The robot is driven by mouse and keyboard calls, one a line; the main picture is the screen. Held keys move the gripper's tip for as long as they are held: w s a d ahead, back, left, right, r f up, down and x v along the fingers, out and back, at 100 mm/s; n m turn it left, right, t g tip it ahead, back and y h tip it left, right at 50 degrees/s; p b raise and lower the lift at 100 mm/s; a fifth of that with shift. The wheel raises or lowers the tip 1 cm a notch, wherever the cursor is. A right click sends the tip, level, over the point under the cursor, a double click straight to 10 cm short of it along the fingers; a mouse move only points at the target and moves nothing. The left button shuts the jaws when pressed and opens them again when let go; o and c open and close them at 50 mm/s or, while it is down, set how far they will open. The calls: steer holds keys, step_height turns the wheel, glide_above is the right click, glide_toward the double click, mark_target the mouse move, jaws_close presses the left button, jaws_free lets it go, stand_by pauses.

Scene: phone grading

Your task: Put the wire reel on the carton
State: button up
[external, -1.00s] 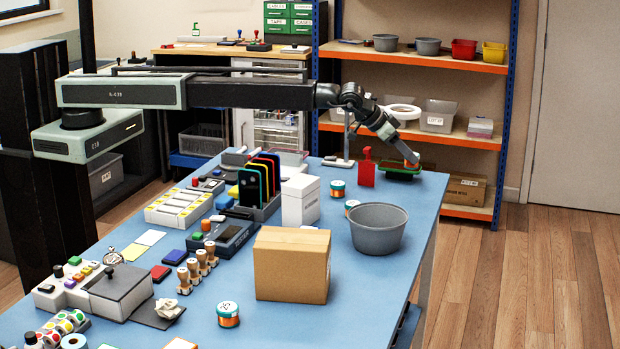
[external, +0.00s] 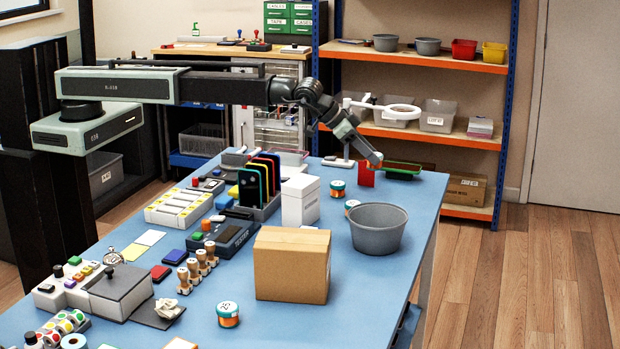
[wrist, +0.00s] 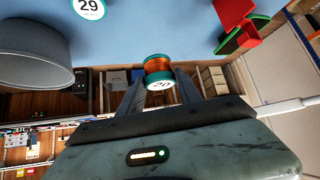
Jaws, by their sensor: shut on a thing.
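The wire reel (wrist: 157,65), copper-orange with teal ends and a white numbered label, sits between the fingers of my gripper (wrist: 158,84) in the wrist view. In the external view my gripper (external: 372,157) is shut on it above the far end of the blue table, partly in front of a red upright thing, and the reel shows as a small orange spot (external: 377,158). The carton (external: 290,265), a closed brown cardboard box, stands at the table's near middle, nearer the camera and left of my gripper. Its top looks bare.
A grey bowl (external: 379,230) stands right of the carton. Similar reels stand on the table at the front (external: 228,314) and beside a white box (external: 300,200). The red upright thing (external: 366,177) and a green tray (external: 403,168) are at the far end.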

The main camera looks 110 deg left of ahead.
steer(key=s+d+r+m+h+p, duration=0.2)
steer(key=s+d, duration=0.5)
steer(key=d, duration=0.7)
steer(key=s+d+r+m+h+p, duration=0.1)
steer(key=s+d+r+m+p, duration=0.15)
steer(key=s+d, duration=0.8)
steer(key=s+d+r+m+h+p, duration=0.2)
steer(key=s+d+r, duration=0.1)
steer(key=d, duration=1.5)
steer(key=b, duration=0.2)
glide_above(287, 236)
steer(key=shift+s+f, duration=0.1)
steer(key=shift+f, duration=0.85)
step_height(287, 236, down, 4)
steer(key=b, duration=0.3)
steer(key=shift+r, duration=0.25)
steer(key=shift+f, duration=0.2)
steer(key=o, duration=1.3)
steer(key=shift+o, duration=0.2)
